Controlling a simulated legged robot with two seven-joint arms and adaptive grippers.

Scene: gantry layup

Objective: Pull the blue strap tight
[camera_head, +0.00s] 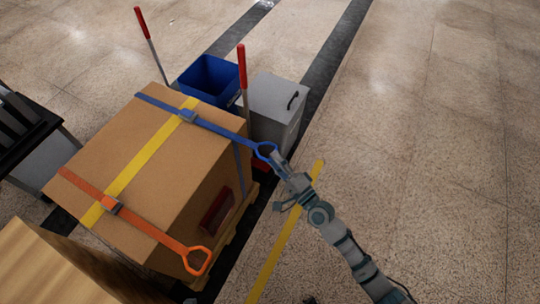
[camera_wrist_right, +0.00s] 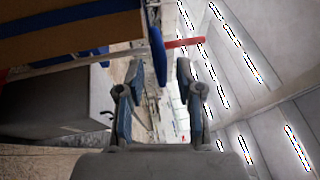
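The strap's right end has a blue loop handle (camera_head: 265,150), held out past the box edge. My right gripper (camera_head: 277,160) is at this loop. In the right wrist view, my right gripper (camera_wrist_right: 160,80) has its fingers apart, and the blue loop (camera_wrist_right: 158,56), seen nearly edge-on, reaches down between the fingertips. A gap shows on either side, so it is not gripped. My left gripper is not in view.
An orange strap (camera_head: 76,180) with a loop handle (camera_head: 197,262) crosses the box's near side, and a yellow band (camera_head: 140,160) runs between. A blue bin (camera_head: 208,78), grey container (camera_head: 275,105) and red-handled poles (camera_head: 242,66) stand behind.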

